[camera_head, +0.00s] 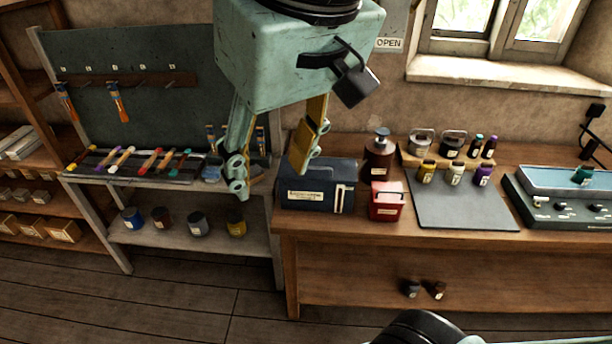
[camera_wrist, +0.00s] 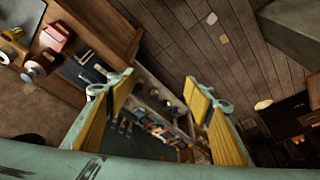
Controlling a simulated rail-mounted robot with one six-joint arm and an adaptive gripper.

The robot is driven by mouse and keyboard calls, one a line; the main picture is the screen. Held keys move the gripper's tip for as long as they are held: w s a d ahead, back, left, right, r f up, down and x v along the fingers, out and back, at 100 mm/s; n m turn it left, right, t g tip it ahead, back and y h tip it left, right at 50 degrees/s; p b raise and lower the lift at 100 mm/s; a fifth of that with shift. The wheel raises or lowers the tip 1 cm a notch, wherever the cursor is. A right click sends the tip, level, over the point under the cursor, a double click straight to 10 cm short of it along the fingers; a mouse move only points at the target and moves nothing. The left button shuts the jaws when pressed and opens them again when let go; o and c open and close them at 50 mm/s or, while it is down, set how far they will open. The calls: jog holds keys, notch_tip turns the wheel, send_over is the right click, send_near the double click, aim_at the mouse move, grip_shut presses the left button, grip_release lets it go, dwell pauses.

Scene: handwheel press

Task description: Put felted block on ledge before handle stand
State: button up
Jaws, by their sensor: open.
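My gripper (camera_head: 270,168) hangs open and empty in front of the wall, between the left rack and the wooden bench. In the wrist view its two yellow-padded fingers (camera_wrist: 158,85) are spread wide with nothing between them. The handle stand appears to be the grey rack (camera_head: 128,85) at the left, with orange-handled tools hanging on it. A ledge (camera_head: 80,178) runs along its front and carries a row of coloured handles (camera_head: 122,157). I cannot pick out the felted block with certainty in either view.
The bench (camera_head: 290,232) carries a dark blue box (camera_head: 316,192), a red box (camera_head: 386,202), a brown bottle (camera_head: 379,160), a grey mat (camera_head: 455,205) and small bottles. Several paint pots, including a blue one (camera_head: 132,218), stand on the rack's lower shelf. A window sill (camera_head: 505,72) is behind.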

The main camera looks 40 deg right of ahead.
jog(key=shift+n, duration=0.4)
jog(key=s+f, duration=0.1)
jog(key=s, duration=0.2)
jog(key=s+f, duration=0.1)
jog(key=s, duration=0.1)
jog(key=shift+a+f, duration=0.3)
jog(key=shift+a, duration=0.1)
jog(key=shift+w, duration=0.15)
notch_tip(320, 180, down, 11)
jog(key=b, duration=1.1)
jog(key=shift+r, duration=0.1)
